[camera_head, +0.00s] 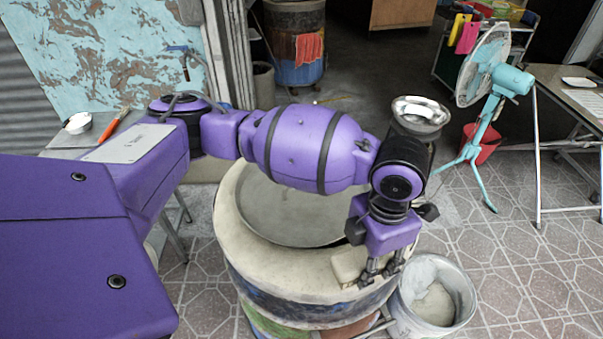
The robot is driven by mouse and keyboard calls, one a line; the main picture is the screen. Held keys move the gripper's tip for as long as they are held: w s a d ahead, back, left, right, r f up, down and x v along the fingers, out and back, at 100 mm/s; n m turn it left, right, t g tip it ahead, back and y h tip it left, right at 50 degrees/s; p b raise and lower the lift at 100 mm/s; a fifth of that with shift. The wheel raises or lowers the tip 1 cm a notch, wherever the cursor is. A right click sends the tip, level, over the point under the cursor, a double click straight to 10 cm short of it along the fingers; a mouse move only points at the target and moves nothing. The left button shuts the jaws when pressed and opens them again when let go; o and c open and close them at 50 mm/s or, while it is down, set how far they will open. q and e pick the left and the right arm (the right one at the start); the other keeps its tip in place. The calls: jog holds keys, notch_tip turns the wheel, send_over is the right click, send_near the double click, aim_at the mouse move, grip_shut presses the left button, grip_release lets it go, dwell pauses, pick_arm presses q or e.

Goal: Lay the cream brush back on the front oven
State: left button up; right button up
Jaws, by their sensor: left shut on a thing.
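The front oven (250,238) is a round barrel with a thick cream rim and a grey inside, in the middle of the head view. The cream brush (348,263) shows as a pale block over the oven's right front rim. My left gripper (376,272) points down there and is shut on the brush. Whether the brush touches the rim I cannot tell. My left arm hides part of the oven's opening and far rim. My right gripper is out of view.
A white bucket (399,312) stands on the tiles right of the oven. A metal bowl (421,107) shows behind my wrist. A teal fan (510,80) and a red bucket (487,150) stand at right. Another barrel (295,68) is at the back. Tiled floor at right is partly free.

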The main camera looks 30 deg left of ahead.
pick_arm(q)
jog(key=a+f, duration=0.1)
jog(key=f, duration=0.1)
jog(key=a+f, duration=0.1)
jog(key=a, duration=0.1)
jog(key=a+f, duration=0.1)
jog(key=f, duration=0.1)
jog(key=shift+w+a+f, duration=0.35)
jog(key=shift+w+a, duration=0.05)
jog(key=shift+w+a+f, duration=0.1)
jog(key=shift+a+f, duration=0.05)
jog(key=shift+f, duration=1.5)
jog(key=shift+f, duration=0.1)
jog(key=o, duration=1.2)
jog(key=shift+o, duration=0.2)
notch_tip(320, 180, up, 12)
